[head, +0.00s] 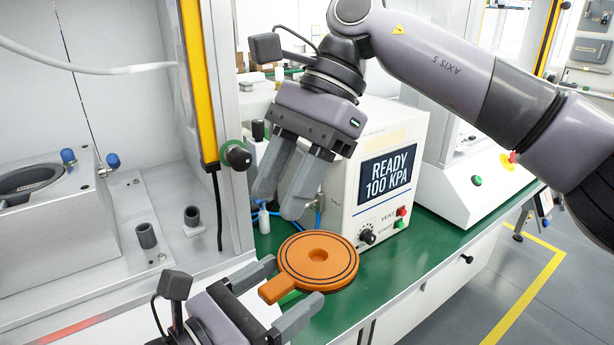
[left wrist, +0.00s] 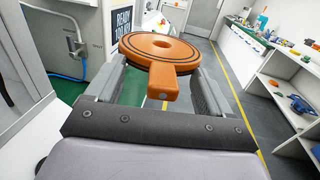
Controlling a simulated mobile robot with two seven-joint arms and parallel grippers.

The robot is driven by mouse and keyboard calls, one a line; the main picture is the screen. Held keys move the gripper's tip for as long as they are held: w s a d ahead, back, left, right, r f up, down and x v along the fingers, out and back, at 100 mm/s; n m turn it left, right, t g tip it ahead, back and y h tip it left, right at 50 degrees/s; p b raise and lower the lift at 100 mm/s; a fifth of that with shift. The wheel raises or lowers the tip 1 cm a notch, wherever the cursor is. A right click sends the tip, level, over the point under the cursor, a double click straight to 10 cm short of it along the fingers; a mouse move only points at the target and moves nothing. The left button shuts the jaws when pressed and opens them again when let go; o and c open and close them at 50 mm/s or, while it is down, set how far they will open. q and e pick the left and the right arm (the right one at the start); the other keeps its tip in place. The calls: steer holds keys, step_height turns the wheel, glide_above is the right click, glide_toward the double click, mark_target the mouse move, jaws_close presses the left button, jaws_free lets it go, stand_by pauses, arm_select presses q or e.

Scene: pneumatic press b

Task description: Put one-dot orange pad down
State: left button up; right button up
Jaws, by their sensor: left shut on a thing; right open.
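The orange pad (head: 318,272) is a round disc with dark rings, a central recess and a short handle. It is in front of the white control box, over the green bench top; whether it touches the bench I cannot tell. My left gripper (head: 294,280) is shut on the pad, with a finger on each side of the handle. The left wrist view shows the pad (left wrist: 163,66) flat beyond the fingers, with one pale dot on the handle's end. My right gripper (head: 277,203) is open and empty, pointing down above and behind the pad.
The control box (head: 340,185) reads "READY 100 KPA" and stands close behind the pad. A metal press fixture (head: 50,215) with blue-capped fittings is at left. Shelves (left wrist: 290,85) stand at right in the wrist view.

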mark_target(277, 283)
steer(key=shift+t+h, duration=0.5)
steer(key=shift+h, duration=0.4)
steer(key=x, duration=0.3)
steer(key=d+x, duration=0.1)
steer(key=x, duration=0.3)
steer(key=w+d+f+x, duration=0.1)
steer(key=x, duration=0.3)
steer(key=shift+d, duration=0.15)
jaws_close()
arm_select(q)
steer(key=o, duration=1.5)
arm_select(e)
steer(key=shift+r, duration=0.1)
